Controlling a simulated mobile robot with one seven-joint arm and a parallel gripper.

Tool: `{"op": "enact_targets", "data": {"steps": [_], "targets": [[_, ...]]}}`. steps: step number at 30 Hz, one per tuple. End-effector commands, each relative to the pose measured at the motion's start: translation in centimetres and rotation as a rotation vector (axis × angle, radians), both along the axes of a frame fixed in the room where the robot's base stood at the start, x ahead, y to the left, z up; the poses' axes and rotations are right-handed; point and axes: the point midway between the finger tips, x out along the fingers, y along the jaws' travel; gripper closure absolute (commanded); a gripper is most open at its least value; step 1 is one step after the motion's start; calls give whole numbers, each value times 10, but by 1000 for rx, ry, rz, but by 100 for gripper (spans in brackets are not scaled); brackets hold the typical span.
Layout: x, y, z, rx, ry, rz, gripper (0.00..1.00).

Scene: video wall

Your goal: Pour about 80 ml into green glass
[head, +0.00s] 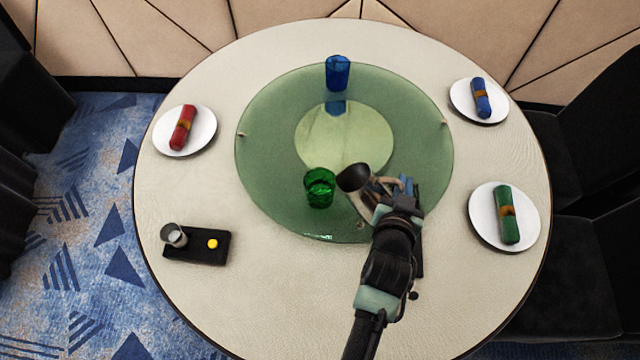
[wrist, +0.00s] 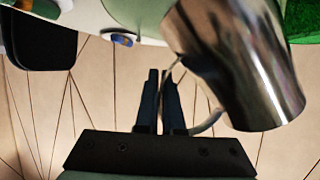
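The green glass (head: 319,188) stands upright on the near part of the green glass turntable (head: 270,130). Part of a green thing, likely this glass, shows in the wrist view's top right corner (wrist: 303,18). My gripper (head: 385,192) is just right of the glass. Its fingers (wrist: 163,100) are close together on the handle of a shiny metal jug (wrist: 240,60). In the head view the jug (head: 354,178) is tilted, with its dark mouth beside the glass's right rim. I see no stream, and cannot tell the liquid level in either.
A blue glass (head: 338,73) stands at the turntable's far side. Plates with red (head: 183,128), blue (head: 481,98) and green (head: 507,214) napkin rolls sit around the table. A black tray (head: 196,257) at the near left holds a metal cup (head: 174,236) and a yellow knob (head: 213,244).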

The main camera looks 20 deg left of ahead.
Motion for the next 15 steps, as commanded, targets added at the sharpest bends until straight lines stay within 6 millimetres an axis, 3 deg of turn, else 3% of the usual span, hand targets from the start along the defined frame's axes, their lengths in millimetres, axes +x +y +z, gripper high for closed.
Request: {"op": "enact_targets", "data": {"steps": [15], "targets": [[-2, -21, -21, 231, -27, -2, 100]]}}
